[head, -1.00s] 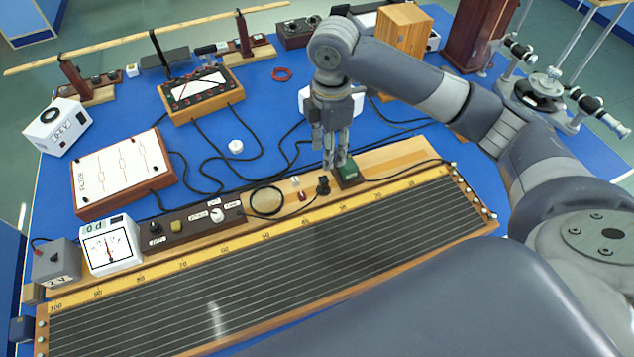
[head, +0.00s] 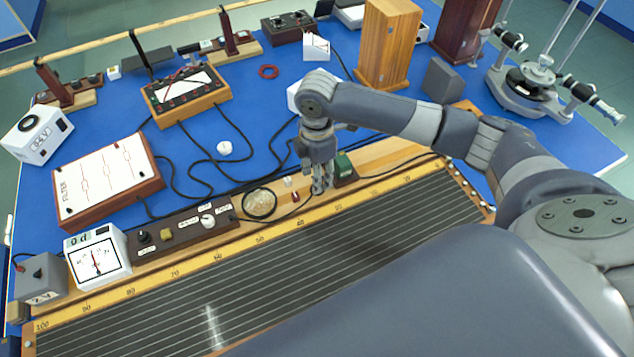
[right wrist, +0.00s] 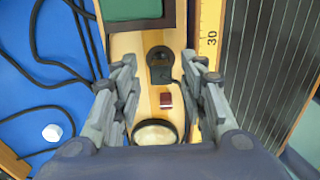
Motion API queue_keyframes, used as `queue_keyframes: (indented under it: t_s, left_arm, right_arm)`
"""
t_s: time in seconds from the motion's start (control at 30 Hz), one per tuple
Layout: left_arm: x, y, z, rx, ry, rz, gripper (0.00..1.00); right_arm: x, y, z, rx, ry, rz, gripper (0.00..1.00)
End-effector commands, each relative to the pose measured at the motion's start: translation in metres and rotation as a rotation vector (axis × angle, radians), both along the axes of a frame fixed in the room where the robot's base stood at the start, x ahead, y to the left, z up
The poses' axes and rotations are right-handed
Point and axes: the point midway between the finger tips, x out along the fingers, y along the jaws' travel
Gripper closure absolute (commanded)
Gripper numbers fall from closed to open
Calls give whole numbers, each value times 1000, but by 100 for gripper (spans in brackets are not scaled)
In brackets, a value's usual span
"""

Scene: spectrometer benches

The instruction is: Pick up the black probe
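The black probe (right wrist: 160,70) stands on the wooden strip of the long slide-wire board, with a round top and a dark lead curving from it. In the right wrist view it lies between the fingers of my right gripper (right wrist: 158,58), which is open with a gap on either side. In the head view my right gripper (head: 321,188) reaches down to the strip, beside a green block, and its fingers mostly hide the probe. My left gripper is not in view.
The green block (head: 345,168) stands close to the right gripper. The slide-wire board (head: 270,270) fills the front. Black cables cross the blue table behind.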

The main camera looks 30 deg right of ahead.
Motion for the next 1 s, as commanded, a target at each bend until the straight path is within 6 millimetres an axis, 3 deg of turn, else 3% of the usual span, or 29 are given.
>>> queue_keyframes:
  t_s: [0.2, 0.43, 0.6, 1.0]
  left_arm:
    - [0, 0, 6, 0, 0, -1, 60]
    - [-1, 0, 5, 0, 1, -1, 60]
    - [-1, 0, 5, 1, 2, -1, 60]
    - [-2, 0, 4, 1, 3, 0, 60]
  right_arm:
    - [0, 0, -21, -1, -1, -1, 61]
    - [0, 0, -23, 0, -2, 0, 61]
    - [0, 0, -23, 0, -1, 0, 99]
    - [0, 0, -21, 0, -2, 0, 100]
